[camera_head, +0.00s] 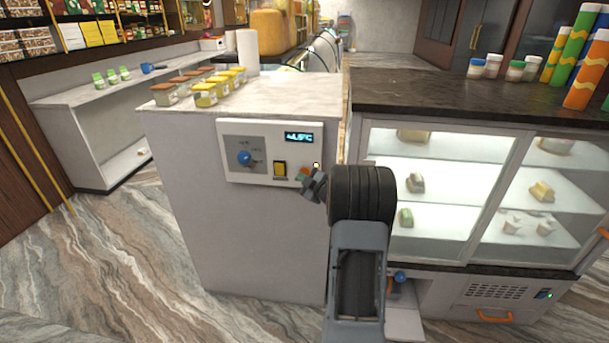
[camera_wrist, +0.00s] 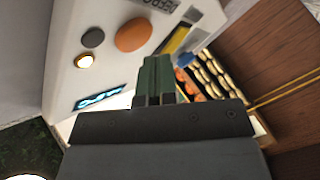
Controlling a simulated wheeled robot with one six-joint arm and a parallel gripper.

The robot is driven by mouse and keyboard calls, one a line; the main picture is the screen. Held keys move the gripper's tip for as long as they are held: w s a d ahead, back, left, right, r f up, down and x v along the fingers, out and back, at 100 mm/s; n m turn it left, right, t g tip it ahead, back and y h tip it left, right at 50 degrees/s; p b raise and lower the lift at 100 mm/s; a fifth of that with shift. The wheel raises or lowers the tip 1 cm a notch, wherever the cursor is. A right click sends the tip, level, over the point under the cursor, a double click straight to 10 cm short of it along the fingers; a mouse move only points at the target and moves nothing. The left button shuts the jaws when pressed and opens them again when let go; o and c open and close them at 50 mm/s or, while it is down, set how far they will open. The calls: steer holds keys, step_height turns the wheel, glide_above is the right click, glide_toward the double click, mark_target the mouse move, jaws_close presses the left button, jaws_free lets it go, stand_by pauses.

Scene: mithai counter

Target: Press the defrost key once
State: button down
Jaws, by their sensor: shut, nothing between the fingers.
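A white control panel (camera_head: 232,170) is on the front of the counter block. It has a blue knob (camera_head: 244,158), a lit display (camera_head: 299,138) and a yellow rocker switch (camera_head: 280,169). An orange round key (camera_head: 304,171) and a small lit lamp (camera_head: 316,165) show at its lower right. In the wrist view are the orange key (camera_wrist: 132,34), a dark grey round key (camera_wrist: 93,38) and the glowing lamp (camera_wrist: 84,61).
Jars of sweets (camera_head: 205,90) stand on the counter top above the panel. A glass display case (camera_head: 440,190) with a dark top is close on the right of my arm. Open marble floor (camera_head: 110,250) lies to the left.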

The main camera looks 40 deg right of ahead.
steer(key=shift+s+a, duration=0.1)
steer(key=shift+s+a+b, duration=0.75)
steer(key=shift+s+a, duration=0.9)
steer(key=shift+s, duration=0.05)
steer(key=s+d+f+m+g+h+p, duration=0.1)
steer(key=s+d+f+m+g+h, duration=0.2)
steer(key=s+f+m+g+h, duration=0.45)
steer(key=s+a+r+g+y+p, duration=0.2)
steer(key=s+a+r, duration=0.3)
steer(key=a, duration=0.4)
steer(key=s+a+r+m+g+y+p, duration=0.1)
steer(key=s+a+r, duration=0.4)
steer(key=a, duration=0.5)
steer(key=s+a+r+m+g+y+p, duration=0.1)
steer(key=s+a+r+g+y+p, duration=0.2)
steer(key=s+a+r, duration=0.3)
steer(key=a+y+p, duration=0.1)
steer(key=a, duration=0.3)
steer(key=shift+p, duration=0.35)
